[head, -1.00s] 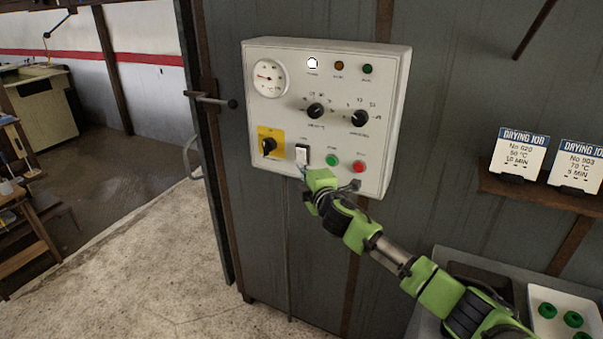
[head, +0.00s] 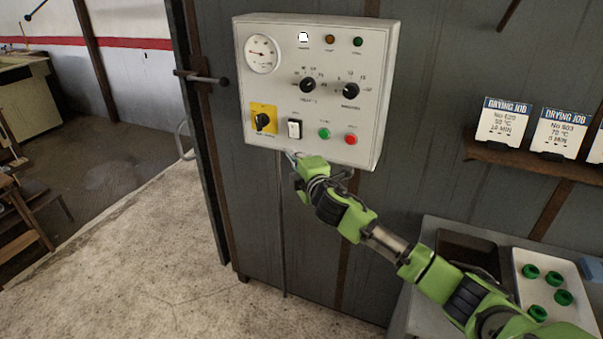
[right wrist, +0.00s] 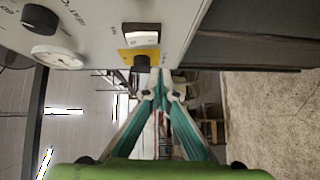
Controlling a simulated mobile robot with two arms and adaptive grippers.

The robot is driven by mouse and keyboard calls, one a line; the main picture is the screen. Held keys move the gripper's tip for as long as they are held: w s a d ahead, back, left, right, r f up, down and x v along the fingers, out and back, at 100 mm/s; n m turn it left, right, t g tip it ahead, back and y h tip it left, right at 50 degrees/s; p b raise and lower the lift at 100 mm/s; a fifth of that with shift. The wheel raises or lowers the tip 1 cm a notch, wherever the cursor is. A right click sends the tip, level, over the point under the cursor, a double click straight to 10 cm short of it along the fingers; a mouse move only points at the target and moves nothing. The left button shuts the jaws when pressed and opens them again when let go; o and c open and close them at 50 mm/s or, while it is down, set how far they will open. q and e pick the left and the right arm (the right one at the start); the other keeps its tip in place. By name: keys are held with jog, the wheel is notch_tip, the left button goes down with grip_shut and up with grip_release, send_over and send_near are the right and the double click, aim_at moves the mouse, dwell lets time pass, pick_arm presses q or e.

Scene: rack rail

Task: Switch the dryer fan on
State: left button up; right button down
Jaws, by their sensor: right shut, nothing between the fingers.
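The grey-white control panel (head: 225,75) hangs on the dark metal wall. A white rocker switch in a black frame (head: 294,129) sits in its lower row, right of a black rotary knob (head: 263,121) on a yellow plate. The rocker also shows in the right wrist view (right wrist: 140,32); I cannot tell which side is pressed. A white lamp (head: 303,37) is bright; the amber and green lamps look dark. My right gripper (head: 290,154) is shut and empty, just below the rocker near the panel's bottom edge, apart from the rocker. Its teal fingers (right wrist: 160,96) meet at the tips. My left gripper is not in view.
Green (head: 324,133) and red (head: 351,139) buttons sit right of the rocker. Two dials and a gauge (head: 262,54) are above. A door handle (head: 202,78) juts out at left. A tray with green rings (head: 518,262) and job cards (head: 503,122) are at right.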

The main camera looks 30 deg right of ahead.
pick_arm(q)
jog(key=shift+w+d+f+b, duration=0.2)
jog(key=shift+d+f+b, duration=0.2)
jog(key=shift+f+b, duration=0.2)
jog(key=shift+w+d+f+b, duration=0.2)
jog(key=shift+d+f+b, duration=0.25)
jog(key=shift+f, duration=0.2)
pick_arm(e)
jog(key=s, duration=0.7)
jog(key=shift+s+a+f, duration=0.2)
jog(key=shift+s+a, duration=0.05)
jog(key=shift+a, duration=0.05)
